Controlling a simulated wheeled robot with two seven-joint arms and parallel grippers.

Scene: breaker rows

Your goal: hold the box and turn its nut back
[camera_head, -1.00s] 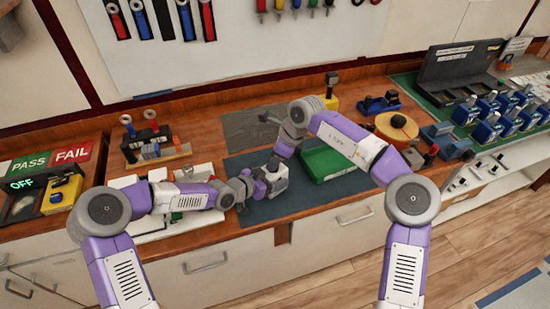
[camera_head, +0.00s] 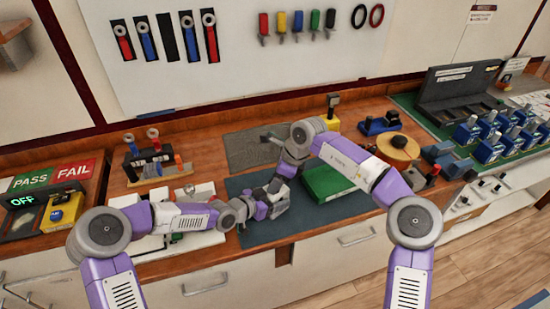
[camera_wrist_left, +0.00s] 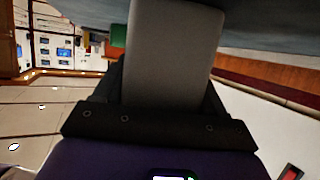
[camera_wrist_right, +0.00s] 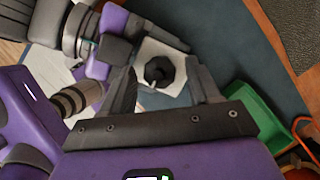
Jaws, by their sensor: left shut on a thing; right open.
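The small pale box (camera_head: 279,199) is above the dark blue mat (camera_head: 250,228) near the counter's front. My left gripper (camera_head: 262,207) is shut on the box from its left side. In the left wrist view a grey face of the box (camera_wrist_left: 170,50) fills the space between the jaws. The dark nut (camera_wrist_right: 160,71) sits on the box's white top in the right wrist view. My right gripper (camera_wrist_right: 166,90) is open, its fingers apart on either side of the nut; I cannot tell whether they touch it. The nut is hidden in the head view.
A green case (camera_head: 326,183) lies on the mat right of the box. A PASS/FAIL panel (camera_head: 50,180) stands at the left. Blue breakers (camera_head: 490,145) stand in rows on a green mat at the right. A round orange-topped item (camera_head: 398,146) is behind my right arm.

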